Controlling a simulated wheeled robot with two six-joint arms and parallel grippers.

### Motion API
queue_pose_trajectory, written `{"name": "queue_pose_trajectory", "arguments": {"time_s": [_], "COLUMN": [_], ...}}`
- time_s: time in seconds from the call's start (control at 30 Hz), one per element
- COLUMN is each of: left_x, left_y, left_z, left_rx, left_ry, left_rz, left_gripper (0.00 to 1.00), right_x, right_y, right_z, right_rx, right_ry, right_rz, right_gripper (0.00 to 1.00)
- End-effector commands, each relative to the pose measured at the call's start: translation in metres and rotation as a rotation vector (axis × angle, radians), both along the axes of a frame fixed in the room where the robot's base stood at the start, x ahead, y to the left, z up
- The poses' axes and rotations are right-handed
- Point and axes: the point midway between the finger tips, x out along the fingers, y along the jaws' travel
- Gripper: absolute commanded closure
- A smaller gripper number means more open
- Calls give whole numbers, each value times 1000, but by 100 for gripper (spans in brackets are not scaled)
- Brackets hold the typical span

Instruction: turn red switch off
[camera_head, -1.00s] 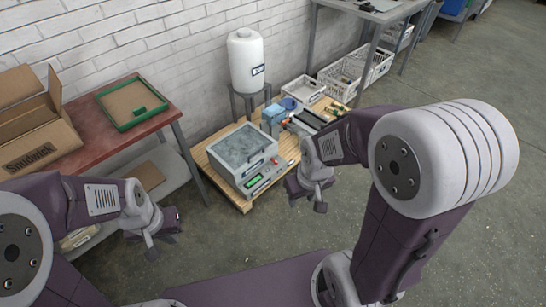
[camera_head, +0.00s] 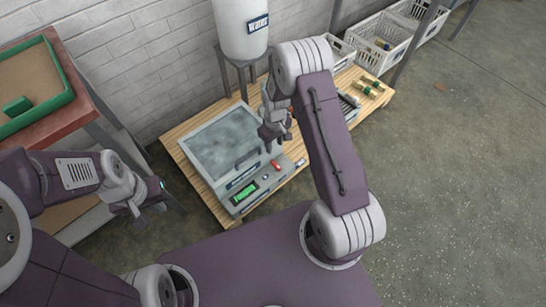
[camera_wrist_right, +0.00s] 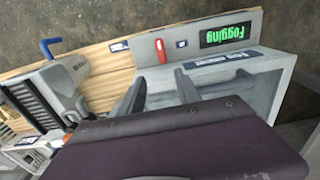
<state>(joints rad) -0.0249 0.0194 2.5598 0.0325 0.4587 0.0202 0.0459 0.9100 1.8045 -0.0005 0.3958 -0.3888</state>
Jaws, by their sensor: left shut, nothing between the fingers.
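The red switch (camera_head: 276,164) sits on the front panel of a grey fogging machine (camera_head: 222,145) on a wooden pallet. It also shows in the right wrist view as a red lever (camera_wrist_right: 160,50) on the grey panel. A lit green display (camera_wrist_right: 225,33) beside it reads "Fogging". My right gripper (camera_head: 274,141) is above the machine's right side, close behind the switch. In the right wrist view its two fingers (camera_wrist_right: 160,90) are apart with nothing between them, short of the switch. My left gripper (camera_head: 148,201) is shut and empty, left of the pallet.
A white water tank (camera_head: 241,30) stands on a stand behind the machine. A red table with a green-edged board (camera_head: 35,80) is at the left. White crates (camera_head: 372,45) are at the back right. Open concrete floor (camera_head: 450,190) lies to the right.

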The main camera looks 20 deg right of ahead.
Motion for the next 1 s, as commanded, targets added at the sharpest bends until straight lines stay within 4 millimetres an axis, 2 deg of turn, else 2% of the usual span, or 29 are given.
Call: {"name": "queue_pose_trajectory", "arguments": {"time_s": [0.03,0.07,0.37,0.53,0.8,0.9,1.0], "left_x": [0,0,0,0,-1,-1,-1], "left_y": [0,0,0,0,0,0,0], "left_z": [-16,-19,-22,-40,-82,-87,-85], "left_rx": [0,0,0,0,0,0,0], "left_ry": [0,0,0,0,0,0,0], "left_rz": [0,0,0,0,0,0,0], "left_gripper": [100,100,100,100,100,100,100], "right_x": [-7,-9,-11,-11,-12,-11,-11], "right_y": [-1,-1,-2,-2,-1,-1,-1], "right_z": [-24,-29,-35,-59,-116,-123,-121], "right_rx": [1,1,1,2,2,1,1], "right_ry": [21,28,32,31,31,29,28], "right_rz": [-3,-4,-8,-8,-8,-8,-8], "right_gripper": [60,60,60,60,60,60,60]}}
